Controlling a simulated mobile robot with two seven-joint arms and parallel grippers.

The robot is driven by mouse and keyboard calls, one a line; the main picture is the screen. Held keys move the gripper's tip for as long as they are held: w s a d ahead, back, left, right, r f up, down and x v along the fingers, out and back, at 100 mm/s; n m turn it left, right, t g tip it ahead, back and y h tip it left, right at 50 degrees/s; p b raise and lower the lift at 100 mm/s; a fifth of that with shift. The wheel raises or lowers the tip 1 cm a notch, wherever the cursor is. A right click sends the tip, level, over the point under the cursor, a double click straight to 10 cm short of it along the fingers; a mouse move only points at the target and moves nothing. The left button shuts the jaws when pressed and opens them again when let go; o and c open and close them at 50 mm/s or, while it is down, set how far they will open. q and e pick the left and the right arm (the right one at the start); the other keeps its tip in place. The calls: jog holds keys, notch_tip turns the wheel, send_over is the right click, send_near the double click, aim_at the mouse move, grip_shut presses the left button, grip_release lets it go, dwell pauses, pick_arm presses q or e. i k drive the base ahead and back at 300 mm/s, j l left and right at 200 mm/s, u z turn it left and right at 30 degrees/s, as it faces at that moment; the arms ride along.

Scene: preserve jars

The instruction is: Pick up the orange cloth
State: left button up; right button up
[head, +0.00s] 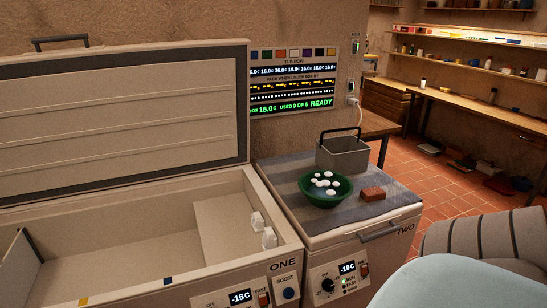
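No thing that is plainly an orange cloth shows in the head view. The nearest in colour is a small reddish-brown block-like item (373,193), which could be a folded cloth or a brick; I cannot tell. It lies on the grey mat (299,208) on top of the closed chest marked TWO (315,240), right of a green bowl (326,190) that holds several white pieces. Neither my left nor my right gripper is in view.
A grey handled bin (343,153) stands behind the bowl. Chest ONE (120,278) at left is open, its lid (120,120) raised. A striped grey seat-like thing (468,236) and a pale blue rounded surface (465,284) fill the lower right. Tiled floor (432,185) lies beyond.

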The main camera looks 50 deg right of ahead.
aim_at(369, 194)
jog(key=z, duration=2.4)
